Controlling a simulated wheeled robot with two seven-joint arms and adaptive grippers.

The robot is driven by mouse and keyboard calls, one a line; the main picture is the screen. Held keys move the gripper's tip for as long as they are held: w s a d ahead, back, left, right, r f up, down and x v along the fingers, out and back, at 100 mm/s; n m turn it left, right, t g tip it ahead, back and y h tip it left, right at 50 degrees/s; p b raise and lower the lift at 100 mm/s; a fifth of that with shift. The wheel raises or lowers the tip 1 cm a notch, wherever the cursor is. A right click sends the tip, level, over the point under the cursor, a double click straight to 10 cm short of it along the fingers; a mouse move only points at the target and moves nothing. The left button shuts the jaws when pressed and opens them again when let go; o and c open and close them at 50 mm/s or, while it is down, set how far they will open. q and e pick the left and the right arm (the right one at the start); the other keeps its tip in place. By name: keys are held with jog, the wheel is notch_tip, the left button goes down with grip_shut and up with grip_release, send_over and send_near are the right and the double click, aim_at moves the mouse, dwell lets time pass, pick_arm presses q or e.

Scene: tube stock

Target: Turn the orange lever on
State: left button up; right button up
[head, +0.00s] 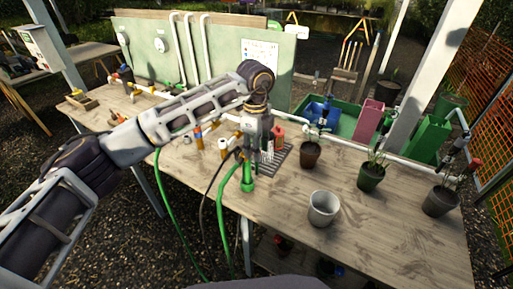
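My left arm reaches in from the left over the wooden bench, and its gripper (250,153) points down at the pipe fittings near the bench's front edge. The fingers are small and partly hidden, so I cannot tell whether they are open or touching anything. A small orange part (198,132) stands on the pipework left of the gripper; I cannot tell for sure if it is the lever. A green hose fitting (248,182) hangs just below the gripper. My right gripper is not in view.
A grey pot (323,208) and several plant pots, one brown (310,155), stand right of the gripper on the bench (375,235). A green panel (225,52) with white pipes rises behind. A green hose (222,215) hangs over the front edge. The front right of the bench is mostly clear.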

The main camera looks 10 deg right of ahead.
pick_arm(q)
jog(key=shift+r, duration=0.1)
notch_tip(320, 180, up, 12)
dwell(1.0)
